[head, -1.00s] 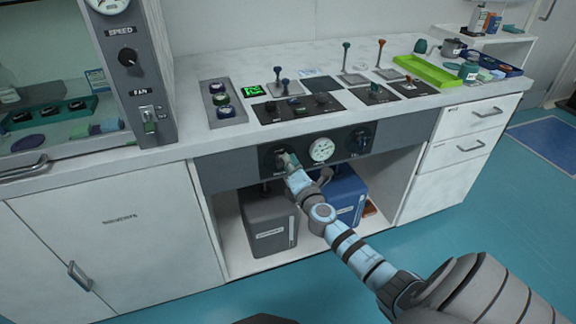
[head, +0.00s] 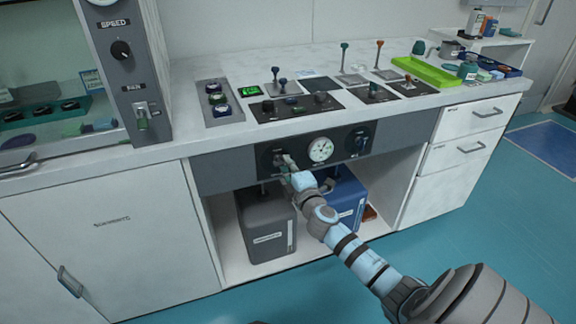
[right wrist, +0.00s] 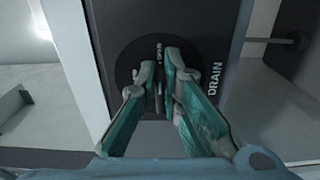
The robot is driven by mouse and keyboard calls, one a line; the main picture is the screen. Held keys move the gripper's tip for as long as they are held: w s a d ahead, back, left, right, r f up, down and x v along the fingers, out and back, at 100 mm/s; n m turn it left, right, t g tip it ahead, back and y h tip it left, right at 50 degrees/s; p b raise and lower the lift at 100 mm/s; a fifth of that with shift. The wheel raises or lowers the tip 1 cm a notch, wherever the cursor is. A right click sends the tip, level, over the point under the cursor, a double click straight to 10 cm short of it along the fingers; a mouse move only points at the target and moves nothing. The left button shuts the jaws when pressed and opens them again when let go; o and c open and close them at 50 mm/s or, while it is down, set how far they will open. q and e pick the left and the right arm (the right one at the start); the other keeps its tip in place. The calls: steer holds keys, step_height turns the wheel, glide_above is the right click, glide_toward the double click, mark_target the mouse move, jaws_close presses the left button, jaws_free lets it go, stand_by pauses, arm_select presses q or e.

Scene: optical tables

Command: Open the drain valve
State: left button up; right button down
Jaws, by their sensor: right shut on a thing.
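The drain valve (right wrist: 126,62) is a round dark dial on the dark front panel, with the word DRAIN beside it in the right wrist view. In the head view the valve (head: 270,157) is at the left end of the panel, left of the white gauge, partly hidden by my gripper. My right gripper (right wrist: 163,82) has its two teal-lined fingers closed on the valve's narrow handle, which is mostly hidden between them. It also shows in the head view (head: 285,162), reaching up from the lower right. My left gripper is not in view.
A round gauge (head: 320,150) and another valve (head: 360,141) sit right of the drain valve. Below are a grey container (head: 266,225) and a blue container (head: 345,198) in the open bay. White drawers (head: 458,160) stand on the right. The floor in front is clear.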

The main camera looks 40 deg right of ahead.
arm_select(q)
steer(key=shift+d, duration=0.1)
arm_select(e)
steer(key=shift+f, duration=0.1)
steer(key=c, duration=1.9)
jaws_free()
steer(key=shift+o, duration=0.7)
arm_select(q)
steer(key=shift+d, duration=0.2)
arm_select(e)
steer(key=v, duration=1.2)
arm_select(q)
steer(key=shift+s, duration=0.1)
arm_select(e)
steer(key=shift+a, duration=0.1)
